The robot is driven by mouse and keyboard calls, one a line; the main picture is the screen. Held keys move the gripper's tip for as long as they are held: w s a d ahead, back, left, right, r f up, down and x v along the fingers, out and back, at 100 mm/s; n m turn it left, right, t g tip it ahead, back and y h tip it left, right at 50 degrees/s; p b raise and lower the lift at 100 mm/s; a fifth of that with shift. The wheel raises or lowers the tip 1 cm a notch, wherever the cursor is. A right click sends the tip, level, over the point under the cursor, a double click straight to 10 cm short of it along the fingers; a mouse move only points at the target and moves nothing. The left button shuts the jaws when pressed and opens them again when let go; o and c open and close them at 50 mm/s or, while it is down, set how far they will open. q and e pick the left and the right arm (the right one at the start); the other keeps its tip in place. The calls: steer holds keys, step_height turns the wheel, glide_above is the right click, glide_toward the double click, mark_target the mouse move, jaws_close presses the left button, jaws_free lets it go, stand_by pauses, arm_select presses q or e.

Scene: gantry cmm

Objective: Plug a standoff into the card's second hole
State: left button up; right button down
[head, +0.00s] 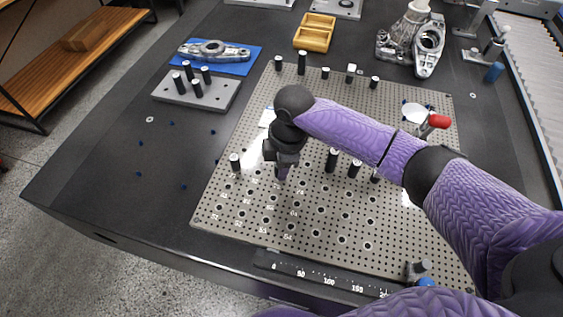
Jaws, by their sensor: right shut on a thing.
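My right gripper (282,161) reaches in from the right and points down over the left part of the perforated plate (225,205). It is shut on a standoff (283,173), a small dark cylinder mostly hidden by the jaws. I cannot tell whether its lower end is in a hole or above the plate. Labelled holes run in rows across the front left of the plate. My left gripper is not in view.
Standing black posts include one at left (235,162), one right of the gripper (332,159) and a tall one behind (301,62). A grey block with pegs (167,91) and a blue mat (243,65) lie left. A ruler bar (320,278) edges the front.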

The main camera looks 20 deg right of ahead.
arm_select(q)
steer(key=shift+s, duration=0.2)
arm_select(e)
steer(key=shift+f, duration=0.2)
steer(key=shift+f, duration=0.25)
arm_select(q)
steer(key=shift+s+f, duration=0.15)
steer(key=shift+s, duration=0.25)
arm_select(e)
steer(key=shift+f, duration=0.1)
steer(key=shift+f, duration=0.1)
steer(key=c, duration=0.7)
jaws_free()
steer(key=shift+o, duration=1.4)
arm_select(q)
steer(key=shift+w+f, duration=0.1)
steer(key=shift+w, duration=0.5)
arm_select(e)
steer(key=shift+o, duration=0.2)
